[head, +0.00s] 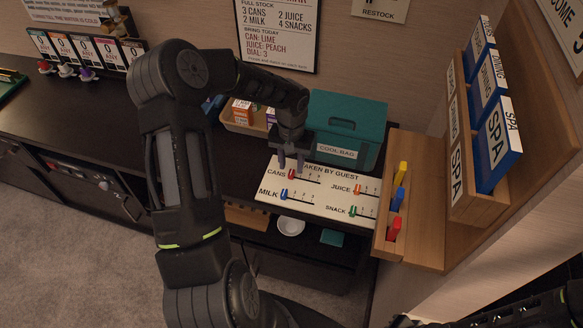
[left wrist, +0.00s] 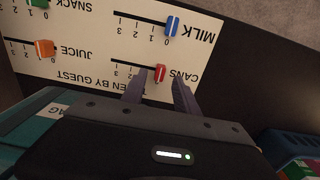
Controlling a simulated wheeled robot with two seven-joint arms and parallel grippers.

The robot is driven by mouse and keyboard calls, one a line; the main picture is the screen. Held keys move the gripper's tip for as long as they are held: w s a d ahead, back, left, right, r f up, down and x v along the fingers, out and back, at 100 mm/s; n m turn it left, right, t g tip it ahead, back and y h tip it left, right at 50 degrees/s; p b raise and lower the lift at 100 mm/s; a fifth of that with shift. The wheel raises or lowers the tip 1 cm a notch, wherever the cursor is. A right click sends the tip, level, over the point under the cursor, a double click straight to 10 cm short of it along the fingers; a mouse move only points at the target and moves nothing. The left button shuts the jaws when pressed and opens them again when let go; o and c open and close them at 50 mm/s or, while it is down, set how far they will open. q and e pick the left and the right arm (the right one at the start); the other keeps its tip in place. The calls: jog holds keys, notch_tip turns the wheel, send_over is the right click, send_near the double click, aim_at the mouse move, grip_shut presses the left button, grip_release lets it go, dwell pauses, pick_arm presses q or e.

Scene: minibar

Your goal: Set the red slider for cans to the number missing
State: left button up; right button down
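The white "taken by guest" board (head: 318,197) lies on the dark counter and has a slider row each for cans, milk, juice and snack. The red cans slider (head: 292,174) sits at the end of its track nearest the CANS label. In the left wrist view, the red slider (left wrist: 160,72) is near the 0 end, with the scale partly hidden by a finger. My left gripper (head: 291,163) points down over the cans row. Its fingers (left wrist: 159,90) are open, one on either side of the red slider's position, with nothing visibly held. My right gripper is not in view.
The blue milk slider (left wrist: 172,26) and orange juice slider (left wrist: 43,48) are close by. A teal cool bag (head: 346,117) stands behind the board, beside a small-carton tray (head: 238,126). A wall sign (head: 278,30) lists full stock, including 3 cans.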

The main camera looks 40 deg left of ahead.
aim_at(291, 172)
pick_arm(q)
jog(key=shift+f, duration=1.55)
jog(key=shift+c, duration=0.4)
grip_shut()
